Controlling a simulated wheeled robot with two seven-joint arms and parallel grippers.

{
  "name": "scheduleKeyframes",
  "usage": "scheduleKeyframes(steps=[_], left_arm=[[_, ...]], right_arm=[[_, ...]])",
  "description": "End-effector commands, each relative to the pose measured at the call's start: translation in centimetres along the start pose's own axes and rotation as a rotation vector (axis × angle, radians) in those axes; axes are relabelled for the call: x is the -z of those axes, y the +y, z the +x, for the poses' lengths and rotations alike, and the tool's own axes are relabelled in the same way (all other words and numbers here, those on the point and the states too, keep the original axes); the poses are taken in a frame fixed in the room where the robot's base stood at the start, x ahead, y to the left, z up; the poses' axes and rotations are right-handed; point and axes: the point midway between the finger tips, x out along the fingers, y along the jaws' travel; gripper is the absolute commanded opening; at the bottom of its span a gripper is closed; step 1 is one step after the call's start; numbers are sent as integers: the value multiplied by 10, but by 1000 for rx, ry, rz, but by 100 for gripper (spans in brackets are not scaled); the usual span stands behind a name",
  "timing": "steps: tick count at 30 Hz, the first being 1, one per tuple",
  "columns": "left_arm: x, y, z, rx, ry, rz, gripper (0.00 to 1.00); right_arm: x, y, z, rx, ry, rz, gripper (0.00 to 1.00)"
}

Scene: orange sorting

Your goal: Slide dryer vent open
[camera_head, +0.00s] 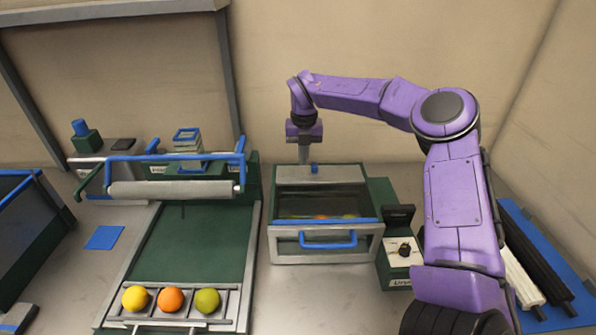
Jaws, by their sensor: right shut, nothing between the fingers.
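The dryer (290,258) is a grey box with a blue front handle and a dark top opening, in the middle of the head view. Several fruits show dimly inside it. A small blue tab (314,168) stands on its back top edge, apparently the vent's slider. My right gripper (304,162) points down just above that back edge, beside the blue tab. It is shut with nothing held. I cannot tell whether it touches the tab. My left gripper is not in view.
A green sorting tray (190,245) with a roller stands left of the dryer; a yellow, an orange and a green fruit sit in its front rack. A green control box with a dark knob (404,249) stands right of the dryer. Dark and white bars lie on a blue mat (560,262) at far right.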

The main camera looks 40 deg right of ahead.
Motion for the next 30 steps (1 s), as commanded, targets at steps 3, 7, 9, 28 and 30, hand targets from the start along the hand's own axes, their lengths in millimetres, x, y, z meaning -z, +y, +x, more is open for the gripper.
scheduleKeyframes(steps=[3, 7, 9, 28, 30], left_arm=[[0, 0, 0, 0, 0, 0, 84], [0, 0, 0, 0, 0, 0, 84], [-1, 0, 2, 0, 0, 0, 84], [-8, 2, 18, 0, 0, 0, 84], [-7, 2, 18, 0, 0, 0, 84]], right_arm=[[0, 0, 0, 0, 0, 0, 0], [0, 0, 0, 0, 0, 0, 0], [0, 0, 2, 0, 0, 0, 0], [0, 0, 26, 0, 0, -1, 0], [0, 0, 26, 0, 0, -1, 0]])
